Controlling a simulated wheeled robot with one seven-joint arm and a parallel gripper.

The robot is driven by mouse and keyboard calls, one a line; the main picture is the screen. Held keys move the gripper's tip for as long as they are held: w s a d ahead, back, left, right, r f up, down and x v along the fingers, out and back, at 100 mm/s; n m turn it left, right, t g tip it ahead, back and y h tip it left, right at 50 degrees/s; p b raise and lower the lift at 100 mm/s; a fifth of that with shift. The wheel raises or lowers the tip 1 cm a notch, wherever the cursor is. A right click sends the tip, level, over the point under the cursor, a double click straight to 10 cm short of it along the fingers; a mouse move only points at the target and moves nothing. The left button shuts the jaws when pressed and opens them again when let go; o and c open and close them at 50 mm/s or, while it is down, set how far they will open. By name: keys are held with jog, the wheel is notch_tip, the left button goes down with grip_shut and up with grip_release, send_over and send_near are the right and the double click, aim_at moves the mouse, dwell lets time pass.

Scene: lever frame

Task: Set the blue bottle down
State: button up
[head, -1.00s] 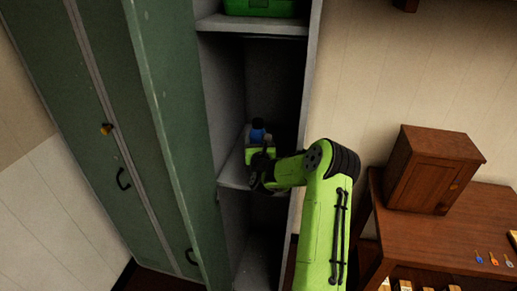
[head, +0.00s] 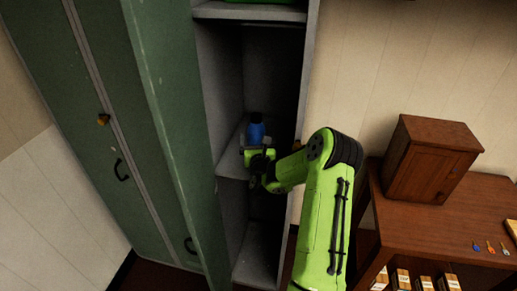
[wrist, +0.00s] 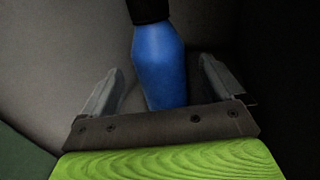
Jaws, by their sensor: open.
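The blue bottle (head: 256,132) stands upright on a grey shelf inside the open green locker, with a dark cap on top. In the wrist view the blue bottle (wrist: 160,65) is between and just beyond the two fingers, with a gap on each side. My gripper (wrist: 155,88) is open and holds nothing. In the head view my gripper (head: 257,150) is in front of the bottle and hides its lower part. The bottle's base is hidden in both views.
The green locker door (head: 165,120) stands open at the left of the compartment. The locker's upper shelf (head: 250,12) lies above the bottle. A wooden table (head: 440,230) with a small wooden cabinet (head: 433,160) is to the right of my arm.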

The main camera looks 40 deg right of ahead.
jog(key=b+v, duration=0.2)
jog(key=v, duration=0.6)
jog(key=shift+s+a, duration=0.15)
jog(key=shift+a, duration=0.05)
